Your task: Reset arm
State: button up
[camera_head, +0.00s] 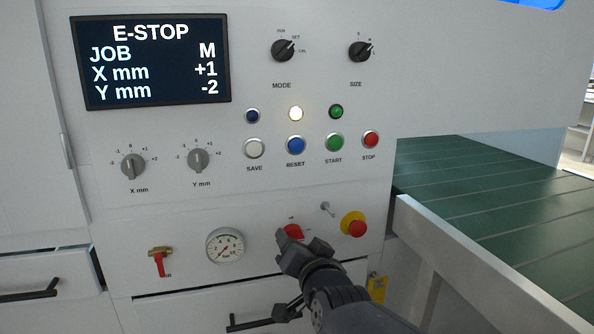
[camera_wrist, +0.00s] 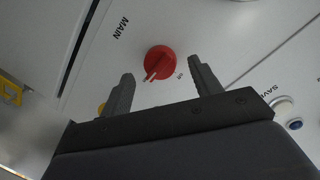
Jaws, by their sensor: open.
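My gripper (camera_head: 291,252) is in front of the lower part of the machine's control panel (camera_head: 120,228). In the wrist view my gripper (camera_wrist: 162,90) is open and empty, its two dark fingers apart. The red MAIN rotary switch (camera_head: 293,231) is just beyond the fingertips and partly hidden by the gripper in the head view. The switch (camera_wrist: 159,62) shows between and ahead of the fingers in the wrist view, apart from them. The screen (camera_head: 150,60) reads E-STOP, JOB M, X +1, Y -2. The white lamp (camera_head: 296,113) above the RESET button (camera_head: 296,145) is lit.
A red emergency-stop button (camera_head: 355,224) on a yellow base is right of my gripper. A metal toggle (camera_head: 326,208), a gauge (camera_head: 225,246) and a red-handled valve (camera_head: 160,262) are close by. A green conveyor (camera_head: 480,190) with a metal rail (camera_head: 450,260) bounds the right side.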

aim_at(293, 236)
jog(key=shift+x, duration=1.1)
jog(key=p+v, duration=0.3)
jog(key=v, duration=0.7)
jog(key=shift+n, duration=0.4)
jog(key=x, duration=0.5)
jog(key=b+x, duration=0.1)
jog(key=x, duration=0.4)
jog(key=shift+r, duration=0.25)
jog(key=n+h+p, duration=0.1)
jog(key=n+p, duration=0.2)
jog(key=p, duration=0.2)
jog(key=shift+a, duration=0.1)
jog(key=n+p, duration=0.4)
jog(key=n+t+p, duration=0.1)
jog(key=n+p, duration=0.3)
jog(key=p, duration=0.1)
jog(key=n+t+h+p, duration=0.1)
jog(key=n+p, duration=0.3)
jog(key=p, duration=0.1)
jog(key=shift+f, duration=0.4)
